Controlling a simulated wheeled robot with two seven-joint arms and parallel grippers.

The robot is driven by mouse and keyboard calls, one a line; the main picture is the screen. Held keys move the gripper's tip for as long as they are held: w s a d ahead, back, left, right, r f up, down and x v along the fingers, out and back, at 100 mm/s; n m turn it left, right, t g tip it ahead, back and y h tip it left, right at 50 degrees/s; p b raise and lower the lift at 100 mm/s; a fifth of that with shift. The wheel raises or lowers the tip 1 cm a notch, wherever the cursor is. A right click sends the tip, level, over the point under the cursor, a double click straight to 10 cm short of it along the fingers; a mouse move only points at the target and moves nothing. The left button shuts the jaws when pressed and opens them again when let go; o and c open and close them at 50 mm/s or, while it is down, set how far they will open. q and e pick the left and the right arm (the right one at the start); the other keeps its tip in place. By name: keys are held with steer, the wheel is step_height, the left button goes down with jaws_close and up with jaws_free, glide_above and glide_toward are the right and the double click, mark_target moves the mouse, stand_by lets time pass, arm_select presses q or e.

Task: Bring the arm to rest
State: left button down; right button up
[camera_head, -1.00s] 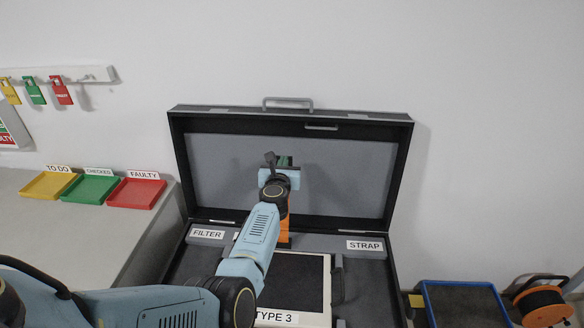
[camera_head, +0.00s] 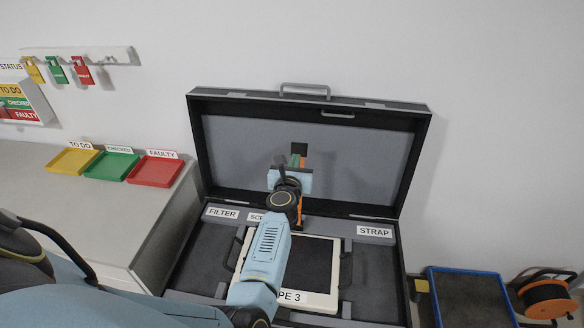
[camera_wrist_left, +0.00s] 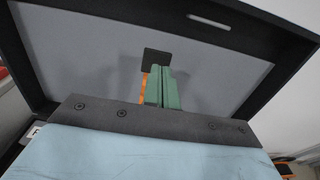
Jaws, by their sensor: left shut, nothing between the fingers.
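My left arm comes in from the left in the head view and reaches over an open black case (camera_head: 420,150). My left gripper (camera_head: 298,158) is in front of the grey inner lid, its fingers pointing at it. In the left wrist view its green fingers (camera_wrist_left: 162,88) are together with nothing between them. An orange upright part (camera_head: 299,210) shows partly behind the gripper. A device labelled TYPE 3 (camera_head: 318,298) lies in the case below the arm. My right gripper is out of view.
Yellow, green and red trays (camera_head: 155,170) stand on the grey counter (camera_head: 100,215) at left. Tags hang from a wall rail (camera_head: 80,55). A blue-rimmed bin (camera_head: 470,298) and an orange cable reel (camera_head: 545,295) are at right. The lid stands upright close around my gripper.

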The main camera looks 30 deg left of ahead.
arm_select(q)
steer(key=p+v, duration=0.1)
steer(key=v, duration=0.5)
steer(key=shift+f, duration=0.2)
